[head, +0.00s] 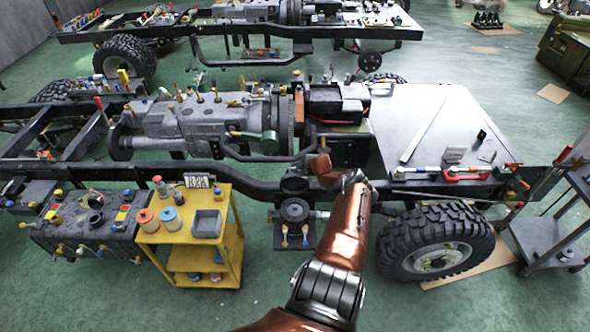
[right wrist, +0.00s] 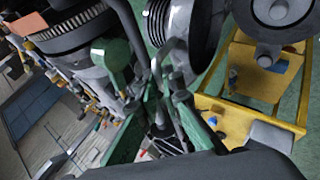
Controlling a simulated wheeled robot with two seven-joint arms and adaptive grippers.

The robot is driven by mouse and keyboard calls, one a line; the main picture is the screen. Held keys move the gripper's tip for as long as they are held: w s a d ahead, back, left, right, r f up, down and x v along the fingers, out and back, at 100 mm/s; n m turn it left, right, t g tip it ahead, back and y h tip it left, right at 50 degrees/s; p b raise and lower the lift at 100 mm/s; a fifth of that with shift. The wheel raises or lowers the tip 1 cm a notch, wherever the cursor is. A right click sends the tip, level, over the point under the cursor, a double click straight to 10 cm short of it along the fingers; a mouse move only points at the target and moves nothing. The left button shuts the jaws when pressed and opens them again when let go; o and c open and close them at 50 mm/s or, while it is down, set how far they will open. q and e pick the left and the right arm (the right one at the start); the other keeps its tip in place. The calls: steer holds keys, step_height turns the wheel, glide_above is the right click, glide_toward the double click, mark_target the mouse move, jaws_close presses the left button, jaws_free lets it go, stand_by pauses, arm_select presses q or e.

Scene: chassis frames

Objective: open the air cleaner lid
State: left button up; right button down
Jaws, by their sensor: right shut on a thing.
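A dark round ribbed housing (right wrist: 182,24), which looks like the air cleaner, is at the top middle of the right wrist view. In the head view it seems to be the small black round part (head: 294,184) at the near chassis rail. My right gripper (right wrist: 163,72) has its green fingers closed together at the housing's near edge, on a small grey part that looks like the lid's edge or handle. The exact grip is dark and partly hidden. In the head view my wrist hides the fingertips. I see no clear gap at the lid. My left gripper is not in view.
A larger round grey part (right wrist: 274,14) sits beside the housing. A yellow cart (head: 212,250) stands to the left, and a tyre (head: 436,242) stands right of my arm. The floor in front is clear.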

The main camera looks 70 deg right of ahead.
steer(key=shift+d+r, duration=0.2)
steer(key=shift+r, duration=0.05)
steer(key=c, duration=2.1)
jaws_free()
steer(key=shift+a, duration=0.2)
steer(key=shift+f, duration=0.1)
steer(key=shift+s, duration=0.1)
steer(key=shift+s+a, duration=0.15)
steer(key=shift+s, duration=0.05)
steer(key=shift+v, duration=5.75)
steer(key=shift+w, duration=0.2)
